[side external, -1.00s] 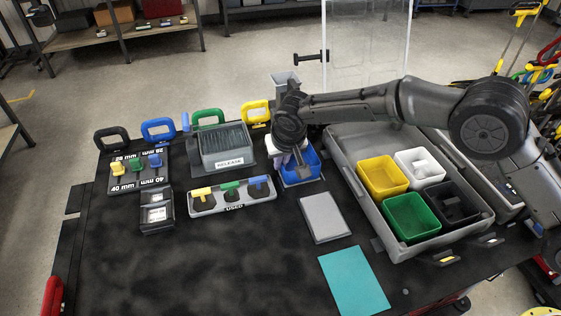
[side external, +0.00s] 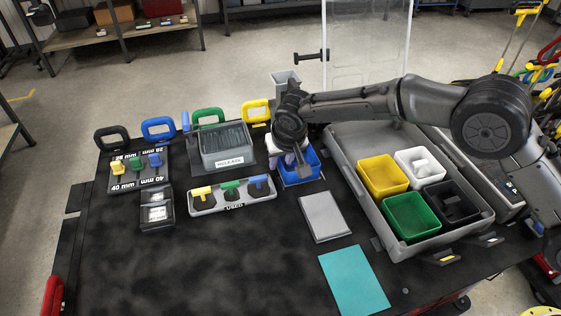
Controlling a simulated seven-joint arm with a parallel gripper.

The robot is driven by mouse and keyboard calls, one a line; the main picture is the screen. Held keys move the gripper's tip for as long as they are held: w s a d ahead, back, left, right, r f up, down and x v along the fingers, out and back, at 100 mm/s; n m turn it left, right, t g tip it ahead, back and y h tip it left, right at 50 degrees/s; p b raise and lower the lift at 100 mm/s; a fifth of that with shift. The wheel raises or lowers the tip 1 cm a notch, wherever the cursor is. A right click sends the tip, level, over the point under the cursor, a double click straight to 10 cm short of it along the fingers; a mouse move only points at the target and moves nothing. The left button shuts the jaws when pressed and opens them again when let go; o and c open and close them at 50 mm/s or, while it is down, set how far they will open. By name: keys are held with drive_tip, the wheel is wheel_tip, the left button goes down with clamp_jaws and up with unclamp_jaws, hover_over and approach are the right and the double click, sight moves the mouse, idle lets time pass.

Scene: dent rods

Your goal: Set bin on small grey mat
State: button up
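The small grey mat (side external: 323,217) lies bare on the dark table, right of the middle. A blue bin (side external: 304,174) stands behind it and a little to the left, on the table. My gripper (side external: 294,159) points down at the blue bin's back left part, and its fingertips are hard to make out. I cannot tell whether it is open or shut, or whether it touches the bin. Whitish shapes show at the bin's left side, partly hidden by my gripper. Yellow (side external: 383,175), white (side external: 419,168), green (side external: 411,216) and black (side external: 451,203) bins stand in a grey tray (side external: 356,196) at the right.
A teal mat (side external: 354,280) lies in front of the grey mat. A grey box marked RELEASE (side external: 225,161) stands left of the blue bin. A rack with coloured handles (side external: 232,194) lies in front of that box. The table's front left is clear.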

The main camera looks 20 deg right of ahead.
drive_tip(key=v, duration=1.1)
drive_tip(key=shift+s+r, duration=0.2)
drive_tip(key=shift+r, duration=0.05)
drive_tip(key=s+d+r, duration=0.4)
drive_tip(key=d, duration=0.4)
drive_tip(key=s+d+r, duration=0.5)
drive_tip(key=d, duration=0.3)
drive_tip(key=s+d+r, duration=0.4)
drive_tip(key=d, duration=0.3)
drive_tip(key=s+d+f, duration=0.1)
drive_tip(key=s+d, duration=0.2)
drive_tip(key=s, duration=0.4)
drive_tip(key=s+d+f, duration=0.2)
drive_tip(key=s+d, duration=0.2)
drive_tip(key=s, duration=0.3)
drive_tip(key=s+d+f+t, duration=0.1)
drive_tip(key=s+d+f, duration=0.1)
drive_tip(key=s, duration=0.5)
drive_tip(key=shift+s+d, duration=0.35)
drive_tip(key=shift+d, duration=0.3)
